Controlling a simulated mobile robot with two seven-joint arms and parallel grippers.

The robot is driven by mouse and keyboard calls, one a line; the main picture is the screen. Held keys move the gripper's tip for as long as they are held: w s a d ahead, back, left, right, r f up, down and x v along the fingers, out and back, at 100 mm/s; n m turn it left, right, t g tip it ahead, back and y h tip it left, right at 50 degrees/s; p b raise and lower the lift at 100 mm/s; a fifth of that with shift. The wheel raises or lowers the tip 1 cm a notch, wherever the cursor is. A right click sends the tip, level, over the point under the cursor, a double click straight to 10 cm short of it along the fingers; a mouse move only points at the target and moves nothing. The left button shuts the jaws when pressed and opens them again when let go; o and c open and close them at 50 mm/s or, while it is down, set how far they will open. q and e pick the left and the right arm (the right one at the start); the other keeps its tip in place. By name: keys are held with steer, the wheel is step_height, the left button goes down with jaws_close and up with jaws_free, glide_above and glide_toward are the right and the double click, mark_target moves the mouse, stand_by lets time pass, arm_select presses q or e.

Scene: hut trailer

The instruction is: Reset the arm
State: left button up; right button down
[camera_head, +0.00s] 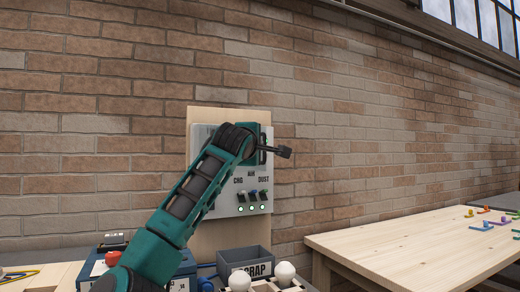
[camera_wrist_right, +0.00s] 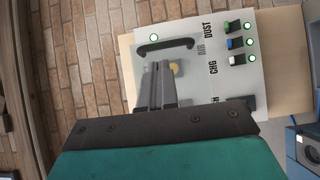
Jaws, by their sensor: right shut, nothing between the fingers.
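My right arm comes up from the bottom left of the head view and reaches in front of a pale grey control panel (camera_head: 228,206). My right gripper (camera_head: 284,152) appears at the arm's end, pointing right, past the panel's right edge. In the right wrist view the gripper (camera_wrist_right: 158,72) is shut and empty, its grey fingers in front of the panel (camera_wrist_right: 190,25). It is beside the panel's black bar handle (camera_wrist_right: 165,45) and a yellowish knob (camera_wrist_right: 175,68); contact cannot be told. My left gripper is out of view.
Three small switches (camera_head: 253,195) with lit green lamps sit low on the panel. A grey scrap bin (camera_head: 257,258) and white round knobs (camera_head: 285,272) stand below. A wooden table (camera_head: 400,245) is at right, its near part clear. A brick wall (camera_head: 380,120) stands behind.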

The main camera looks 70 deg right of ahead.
steer(key=s+a, duration=0.4)
steer(key=a, duration=0.2)
steer(key=shift+s+a+b, duration=0.15)
steer(key=shift+s+b, duration=0.2)
steer(key=shift+s, duration=0.05)
steer(key=shift+f, duration=0.15)
